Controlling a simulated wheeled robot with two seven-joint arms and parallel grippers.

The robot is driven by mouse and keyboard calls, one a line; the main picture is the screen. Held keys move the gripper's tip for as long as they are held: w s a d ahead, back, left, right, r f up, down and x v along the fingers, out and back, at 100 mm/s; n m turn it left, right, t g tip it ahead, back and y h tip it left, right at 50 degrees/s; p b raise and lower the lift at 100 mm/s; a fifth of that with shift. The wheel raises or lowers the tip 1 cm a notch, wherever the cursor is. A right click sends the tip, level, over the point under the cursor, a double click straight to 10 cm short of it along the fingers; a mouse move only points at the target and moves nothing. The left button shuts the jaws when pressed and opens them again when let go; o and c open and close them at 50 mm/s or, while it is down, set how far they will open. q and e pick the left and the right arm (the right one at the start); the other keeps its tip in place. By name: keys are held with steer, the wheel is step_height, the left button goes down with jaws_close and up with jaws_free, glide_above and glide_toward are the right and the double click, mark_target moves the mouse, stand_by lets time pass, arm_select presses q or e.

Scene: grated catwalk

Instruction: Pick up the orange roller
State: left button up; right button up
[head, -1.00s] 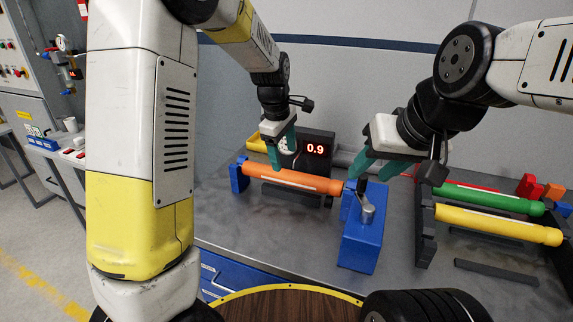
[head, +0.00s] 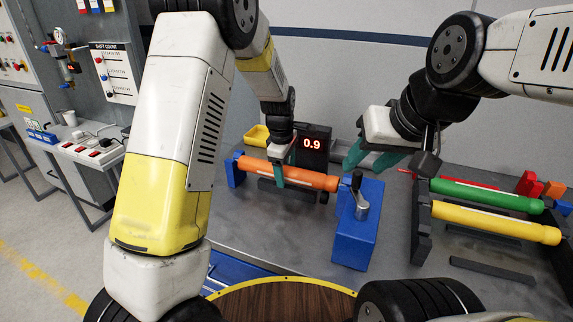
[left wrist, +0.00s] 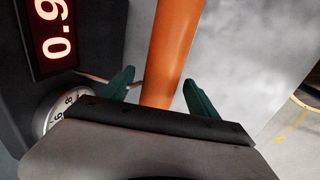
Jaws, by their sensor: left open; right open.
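The orange roller (head: 312,179) lies level between a blue end support (head: 234,170) on its left and a blue block with a metal lever (head: 358,225) on its right. My left gripper (head: 280,172) is at the roller's middle-left part, fingers pointing down. In the left wrist view the orange roller (left wrist: 172,45) runs between the two open green fingers (left wrist: 160,88), with gaps visible on both sides. My right gripper (head: 368,158) is open and empty, above and behind the blue block, near the roller's right end.
A dark box with a red 0.9 display (head: 313,143) stands just behind the roller. A green roller (head: 485,195) and a yellow roller (head: 495,222) lie in a dark rack (head: 422,222) at the right. A yellow tray (head: 256,136) is at the back left. The grey front tabletop is mostly clear.

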mark_target(286, 167)
arm_select(q)
jaws_close()
steer(key=shift+r, duration=0.1)
steer(key=shift+r, duration=0.1)
stand_by(0.3)
steer(key=shift+r, duration=0.55)
step_height(286, 167, up, 2)
steer(key=shift+w+r, duration=0.1)
steer(key=shift+r, duration=0.15)
steer(key=s+a, duration=0.2)
steer(key=s, duration=0.5)
steer(key=s+a+r, duration=0.1)
steer(key=s+a, duration=0.2)
steer(key=s, duration=0.5)
steer(key=shift+s, duration=0.2)
